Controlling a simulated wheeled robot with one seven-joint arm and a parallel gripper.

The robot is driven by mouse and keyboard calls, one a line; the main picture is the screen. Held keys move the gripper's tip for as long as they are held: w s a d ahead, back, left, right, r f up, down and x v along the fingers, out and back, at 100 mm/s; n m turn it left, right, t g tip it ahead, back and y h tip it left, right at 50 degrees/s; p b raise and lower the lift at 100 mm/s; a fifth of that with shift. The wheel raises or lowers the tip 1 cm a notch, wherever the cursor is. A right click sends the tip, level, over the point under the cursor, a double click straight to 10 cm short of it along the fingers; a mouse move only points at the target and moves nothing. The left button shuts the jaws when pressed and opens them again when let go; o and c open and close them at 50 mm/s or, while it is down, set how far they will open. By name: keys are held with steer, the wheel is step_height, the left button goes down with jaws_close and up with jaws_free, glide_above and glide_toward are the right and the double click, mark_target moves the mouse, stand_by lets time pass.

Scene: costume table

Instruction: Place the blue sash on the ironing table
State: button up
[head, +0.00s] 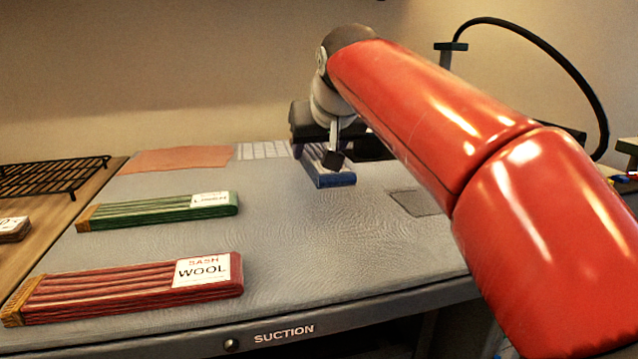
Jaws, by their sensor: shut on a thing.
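The blue sash (335,180) is a folded blue bundle near the back middle of the grey ironing table (290,240). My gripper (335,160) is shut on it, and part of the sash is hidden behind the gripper. The sash's near end shows at or just above the table surface; I cannot tell whether it touches. A green sash (150,212) with a white label lies at the left of the table. A red sash (125,288) labelled "SASH WOOL" lies nearer the front left.
An orange cloth (178,160) and a white grid patch (262,150) lie at the back. A dark grey patch (417,203) lies right of the blue sash. A black wire rack (50,177) stands on wood at left. The table's middle is clear.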

steer(key=shift+f+b, duration=0.5)
steer(key=shift+f, duration=1.9)
steer(key=o, duration=1.1)
steer(key=shift+f, duration=0.15)
